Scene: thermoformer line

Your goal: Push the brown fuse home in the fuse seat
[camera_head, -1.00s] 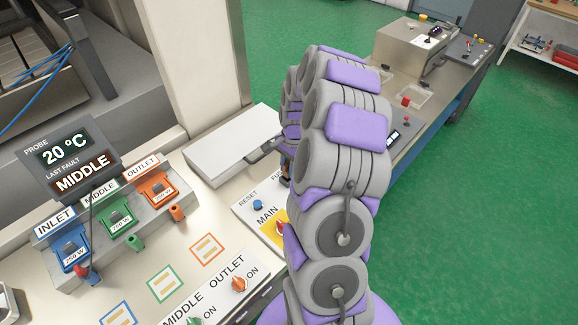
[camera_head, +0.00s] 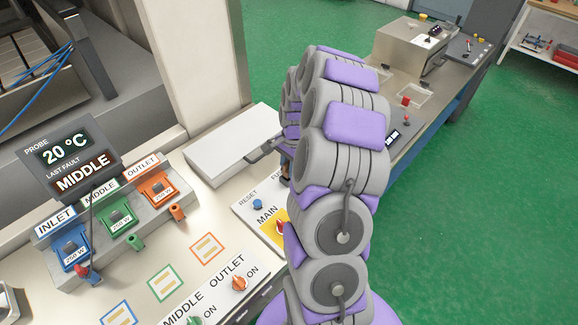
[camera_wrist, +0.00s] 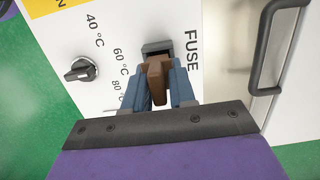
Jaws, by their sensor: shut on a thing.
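The brown fuse (camera_wrist: 157,70) is between the two blue fingers of my gripper (camera_wrist: 160,86) in the wrist view. My gripper is shut on it. The fuse seat (camera_wrist: 157,46) is a dark rectangular socket in the white panel beside the word FUSE. The fuse's far end overlaps the lower part of the seat's opening in the picture. The upper part of the opening shows dark. I cannot tell how deep the fuse sits. In the head view my arm hides the seat and most of the gripper.
A black knob (camera_wrist: 82,69) with temperature marks is left of the seat. A grey bar handle (camera_wrist: 270,45) stands to the right. In the head view the blue RESET button (camera_head: 258,204) and red MAIN switch (camera_head: 282,227) lie close to my arm.

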